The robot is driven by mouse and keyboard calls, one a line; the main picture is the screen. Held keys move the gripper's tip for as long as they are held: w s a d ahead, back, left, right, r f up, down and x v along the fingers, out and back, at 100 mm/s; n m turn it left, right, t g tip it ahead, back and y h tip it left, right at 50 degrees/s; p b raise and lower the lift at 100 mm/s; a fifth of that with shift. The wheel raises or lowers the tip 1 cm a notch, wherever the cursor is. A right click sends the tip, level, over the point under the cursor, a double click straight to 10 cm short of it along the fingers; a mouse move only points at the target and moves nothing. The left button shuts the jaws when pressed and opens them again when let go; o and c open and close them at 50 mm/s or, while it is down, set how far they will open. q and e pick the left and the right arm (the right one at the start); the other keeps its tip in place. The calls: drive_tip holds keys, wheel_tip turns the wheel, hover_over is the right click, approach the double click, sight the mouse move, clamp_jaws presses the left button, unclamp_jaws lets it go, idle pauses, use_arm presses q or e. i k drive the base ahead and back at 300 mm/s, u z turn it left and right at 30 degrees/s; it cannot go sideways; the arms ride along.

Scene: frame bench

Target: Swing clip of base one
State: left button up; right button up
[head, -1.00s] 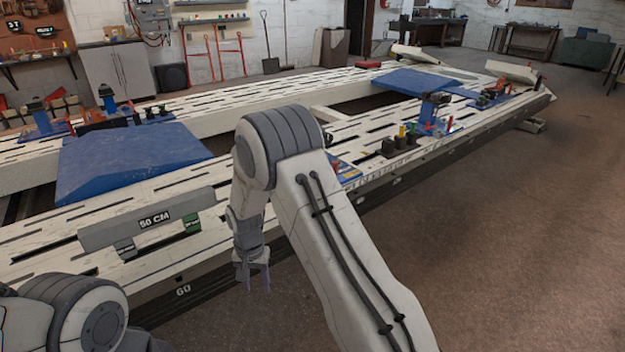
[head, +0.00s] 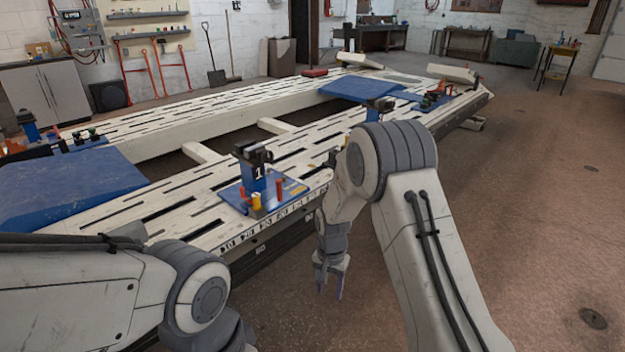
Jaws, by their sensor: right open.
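Base one is a blue plate (head: 240,196) on the near rail of the frame bench (head: 185,222), with a blue post and a dark clamp head (head: 252,156) marked 1. An orange-yellow peg (head: 256,201) and red pegs (head: 278,187) stand on it. I cannot tell which part is its clip. My right gripper (head: 331,283) hangs open and empty, pointing down, in front of the bench's side and right of base one, apart from it. My left arm (head: 90,290) crosses the lower left; its gripper is not in view.
More blue bases with clamps (head: 378,108) stand farther along the bench. Blue sheets (head: 65,185) lie across its rails at left and at the back. A cabinet (head: 45,95) and tools stand by the back wall.

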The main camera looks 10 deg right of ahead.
sight(241, 189)
drive_tip(key=z, duration=0.7)
drive_tip(key=i, duration=1.25)
drive_tip(key=u, duration=0.5)
drive_tip(key=i, duration=0.55)
drive_tip(key=u, duration=1)
drive_tip(key=i, duration=0.65)
drive_tip(key=u, duration=0.1)
